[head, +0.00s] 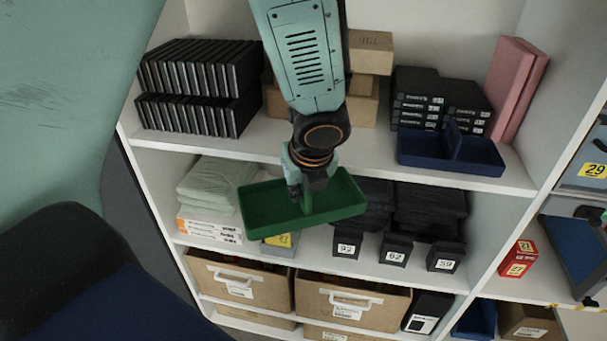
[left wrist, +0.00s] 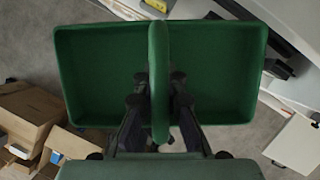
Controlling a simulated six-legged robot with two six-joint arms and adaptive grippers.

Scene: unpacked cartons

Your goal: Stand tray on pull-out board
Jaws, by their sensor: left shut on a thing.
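The green tray (head: 262,208) has a raised middle divider that forms its handle. My left gripper (head: 305,196) is shut on this handle and holds the tray in front of the shelves, roughly level. In the left wrist view the tray (left wrist: 100,75) fills the upper middle, with the fingers of my left gripper (left wrist: 160,103) on both sides of the handle. I cannot make out the pull-out board for certain in either view. A pale flat panel (left wrist: 297,143) shows at the right of the left wrist view. My right gripper is not in view.
A white shelf unit (head: 350,262) stands behind the tray. A blue tray (head: 480,153) and black cases (head: 200,75) are on its upper shelf. Folded cloths (head: 215,185) and numbered black boxes (head: 396,249) are behind and below the green tray.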

